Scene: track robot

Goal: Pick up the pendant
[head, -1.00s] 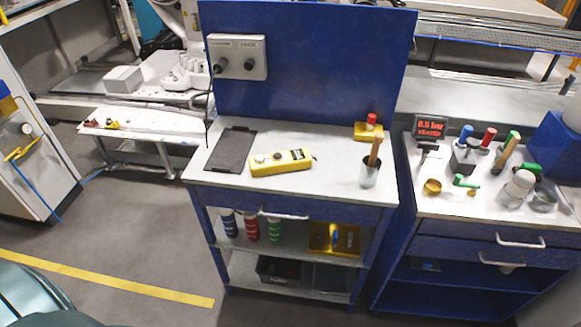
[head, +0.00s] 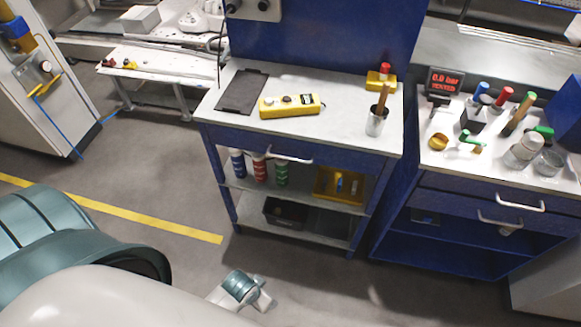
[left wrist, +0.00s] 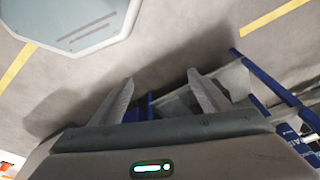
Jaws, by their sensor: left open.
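My left arm fills the lower left of the head view, low in front of the bench and well apart from the pendant. In the left wrist view my left gripper (left wrist: 160,77) is open, with nothing between its fingers. The pendant is not visible in that view. My right gripper is not in view.
A metal cup with a wooden handle (head: 376,120) and a yellow block with a red button (head: 381,77) stand right of the pendant. A blue back panel (head: 320,35) rises behind. Bottles and bins fill the shelves below. A second bench (head: 450,165) at right holds several tools.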

